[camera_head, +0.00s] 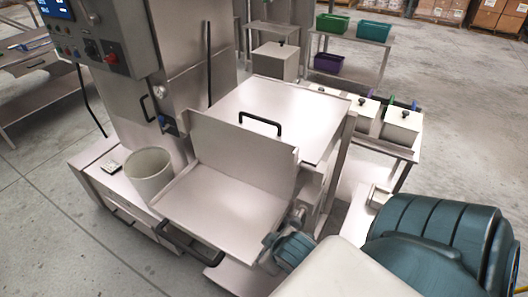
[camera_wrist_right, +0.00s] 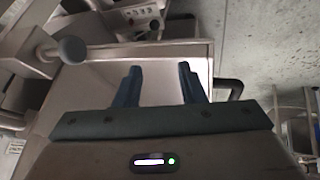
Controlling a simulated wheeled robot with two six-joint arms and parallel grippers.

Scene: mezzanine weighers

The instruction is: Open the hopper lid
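A flat square metal panel, apparently the hopper lid (camera_head: 300,108), lies level on the machine in the head view. A black handle (camera_head: 260,124) stands near its front edge. In front are an upright metal plate (camera_head: 240,158) and a lower flat metal surface (camera_head: 225,203) with a black bar handle (camera_head: 190,243) on its front. My right gripper (camera_head: 277,246) is beside the right edge of this lower surface, well away from the lid's handle. In the right wrist view the two fingers (camera_wrist_right: 157,70) are apart with nothing between them. My left gripper is not in view.
A grey round knob (camera_wrist_right: 72,50) is left of the fingers in the wrist view. A beige bucket (camera_head: 148,175) stands left of the lower surface. A control box (camera_head: 100,40) rises at upper left. Lidded bins (camera_head: 401,122) stand on a bench to the right.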

